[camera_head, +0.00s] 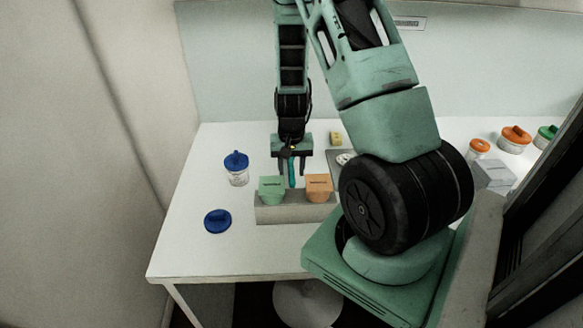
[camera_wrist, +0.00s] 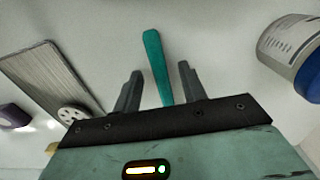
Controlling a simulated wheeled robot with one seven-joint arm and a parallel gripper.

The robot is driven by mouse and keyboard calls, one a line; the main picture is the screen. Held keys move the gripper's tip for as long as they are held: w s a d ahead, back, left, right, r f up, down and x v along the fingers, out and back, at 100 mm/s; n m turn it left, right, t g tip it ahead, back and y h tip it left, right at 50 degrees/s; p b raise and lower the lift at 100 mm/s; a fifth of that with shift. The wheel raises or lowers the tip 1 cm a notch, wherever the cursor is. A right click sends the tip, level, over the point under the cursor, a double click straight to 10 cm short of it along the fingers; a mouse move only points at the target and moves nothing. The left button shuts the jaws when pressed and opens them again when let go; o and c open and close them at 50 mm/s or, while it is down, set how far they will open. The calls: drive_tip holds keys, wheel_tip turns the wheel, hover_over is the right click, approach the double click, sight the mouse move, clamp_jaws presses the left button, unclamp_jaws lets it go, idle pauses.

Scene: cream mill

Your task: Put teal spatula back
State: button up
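The teal spatula (camera_wrist: 154,62) lies along the gap between my gripper's two fingers in the wrist view, with a visible gap on each side. Its near end disappears at the dark palm bar. In the head view the teal spatula (camera_head: 291,176) points down below my gripper (camera_head: 291,169), just behind a grey block (camera_head: 284,212) that carries a green tub (camera_head: 271,190) and an orange tub (camera_head: 318,188). My gripper (camera_wrist: 160,68) is open around the spatula. I cannot tell whether the spatula's lower end touches anything.
A blue-lidded jar (camera_head: 236,172) stands left of my gripper, and a loose blue lid (camera_head: 217,221) lies in front of it. A grey board (camera_wrist: 40,78) with a white disc is nearby. Orange-lidded jars (camera_head: 515,138) stand at the right.

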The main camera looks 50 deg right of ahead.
drive_tip(key=shift+r, duration=0.15)
wheel_tip(320, 180, up, 17)
drive_tip(key=shift+b, duration=0.35)
drive_tip(key=shift+r, duration=0.1)
drive_tip(key=a+r+n+y, duration=0.15)
drive_tip(key=a+n, duration=0.75)
drive_tip(key=a, duration=1.5)
drive_tip(key=s+a+n, duration=0.8)
drive_tip(key=s+a, duration=0.6)
drive_tip(key=s, duration=0.1)
drive_tip(key=shift+r+n+h, duration=0.35)
drive_tip(key=shift+n+h, duration=0.05)
drive_tip(key=shift+h, duration=0.05)
